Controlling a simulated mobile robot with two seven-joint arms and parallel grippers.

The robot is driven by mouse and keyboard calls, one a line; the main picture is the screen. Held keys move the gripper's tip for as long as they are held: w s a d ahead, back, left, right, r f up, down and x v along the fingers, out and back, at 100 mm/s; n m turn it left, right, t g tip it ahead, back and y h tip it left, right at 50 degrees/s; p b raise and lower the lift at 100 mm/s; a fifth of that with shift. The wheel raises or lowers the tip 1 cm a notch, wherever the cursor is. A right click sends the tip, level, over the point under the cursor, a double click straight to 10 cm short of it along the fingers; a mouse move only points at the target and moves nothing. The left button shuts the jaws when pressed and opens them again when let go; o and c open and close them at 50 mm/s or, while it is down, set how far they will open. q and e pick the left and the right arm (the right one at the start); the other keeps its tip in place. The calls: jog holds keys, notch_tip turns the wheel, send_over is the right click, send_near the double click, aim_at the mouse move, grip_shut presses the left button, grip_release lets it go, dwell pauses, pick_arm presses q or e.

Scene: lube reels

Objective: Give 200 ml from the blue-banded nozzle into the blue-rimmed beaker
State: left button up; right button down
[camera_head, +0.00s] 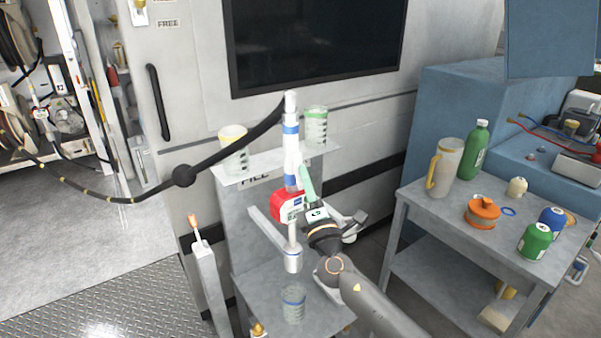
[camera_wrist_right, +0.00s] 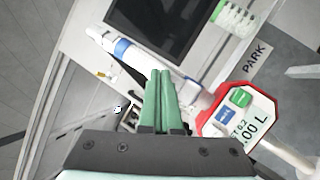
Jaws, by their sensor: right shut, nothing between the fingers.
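The blue-banded nozzle (camera_head: 291,150) stands upright with its hose joining near the top and its spout (camera_head: 293,258) pointing down. Its white body and blue band also show in the wrist view (camera_wrist_right: 122,47). Its red-framed meter (camera_head: 287,207) has a display (camera_wrist_right: 250,125) whose visible reading ends in ".00 L", beside a blue and a green patch. The blue-rimmed beaker (camera_head: 293,304) stands on the lower shelf, below the spout. My right gripper (camera_head: 308,184) has its green fingers (camera_wrist_right: 161,98) shut and empty, close beside the nozzle and meter; contact cannot be told. My left gripper is out of view.
A yellow-rimmed beaker (camera_head: 234,152) and a green-rimmed beaker (camera_head: 316,125) stand on the upper shelf. The black hose (camera_head: 110,197) hangs in from the left. A grey side table (camera_head: 433,207) at right holds a jug, bottles and an orange container.

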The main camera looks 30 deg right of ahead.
jog(key=shift+w+f+b, duration=0.1)
jog(key=shift+w+b, duration=0.2)
jog(key=shift+w, duration=0.1)
jog(key=shift+s, duration=0.15)
dwell(0.4)
jog(key=shift+s+r+p, duration=0.35)
jog(key=shift+s+p, duration=0.1)
jog(key=shift+s, duration=0.45)
jog(key=s, duration=0.1)
jog(key=s+r+p, duration=0.1)
jog(key=s, duration=0.2)
jog(key=shift+s+d+r+p, duration=0.25)
jog(key=shift+s+r+p, duration=0.05)
jog(key=shift+s+p, duration=0.1)
